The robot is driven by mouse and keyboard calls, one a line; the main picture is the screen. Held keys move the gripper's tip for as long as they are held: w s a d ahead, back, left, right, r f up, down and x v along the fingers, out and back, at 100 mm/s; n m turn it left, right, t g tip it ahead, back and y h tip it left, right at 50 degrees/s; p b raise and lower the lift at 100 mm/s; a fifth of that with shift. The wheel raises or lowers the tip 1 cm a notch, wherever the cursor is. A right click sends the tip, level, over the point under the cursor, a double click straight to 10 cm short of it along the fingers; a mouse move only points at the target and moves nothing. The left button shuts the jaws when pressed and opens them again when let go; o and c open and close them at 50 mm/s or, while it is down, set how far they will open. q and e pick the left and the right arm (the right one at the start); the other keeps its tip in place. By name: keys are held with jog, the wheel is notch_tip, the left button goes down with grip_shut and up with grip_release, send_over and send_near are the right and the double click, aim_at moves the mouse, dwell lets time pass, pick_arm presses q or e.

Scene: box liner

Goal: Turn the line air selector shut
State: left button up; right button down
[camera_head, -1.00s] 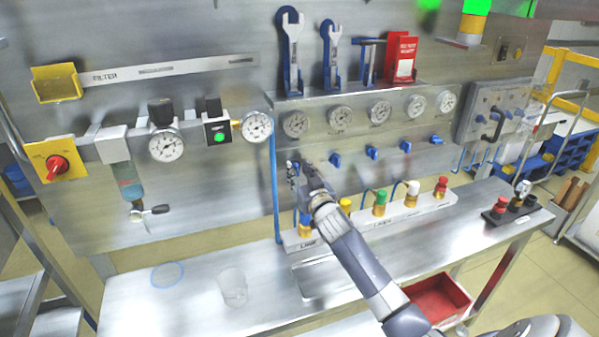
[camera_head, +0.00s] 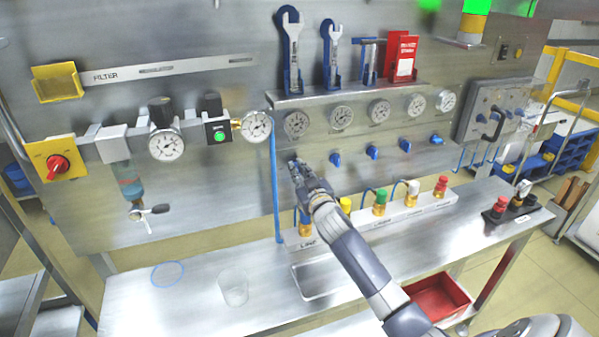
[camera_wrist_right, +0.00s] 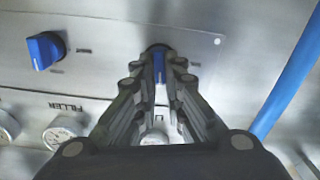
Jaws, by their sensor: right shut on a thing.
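My right gripper (camera_head: 296,168) is at the left end of the row of blue selector knobs on the steel panel. In the wrist view its fingers (camera_wrist_right: 158,80) are shut on a blue selector knob (camera_wrist_right: 158,66), one finger on each side. The handle looks upright in that view, and its dark round base shows behind it. The fingers hide most of the label beside it, so I cannot read it. In the head view the gripper covers this knob. My left gripper is not in view.
Other blue knobs (camera_head: 336,159) sit to the right, one close by in the wrist view (camera_wrist_right: 45,50). Gauges (camera_head: 296,124) are above. A blue hose (camera_head: 277,190) runs down just left of the gripper. The fitting block (camera_head: 412,207) and a clear cup (camera_head: 233,287) are below.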

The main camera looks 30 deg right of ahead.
jog(key=shift+w+a+f+n, duration=0.1)
jog(key=shift+f+n, duration=0.05)
jog(key=shift+n, duration=2.45)
jog(key=shift+s+a+f+n, duration=0.1)
jog(key=shift+a+f+n, duration=0.1)
jog(key=shift+n, duration=2.4)
jog(key=shift+w+a+f+n, duration=0.1)
jog(key=shift+f+n, duration=0.05)
jog(key=shift+n, duration=2.45)
jog(key=c, duration=1.7)
grip_release()
jog(key=v, duration=1.2)
jog(key=shift+d, duration=0.1)
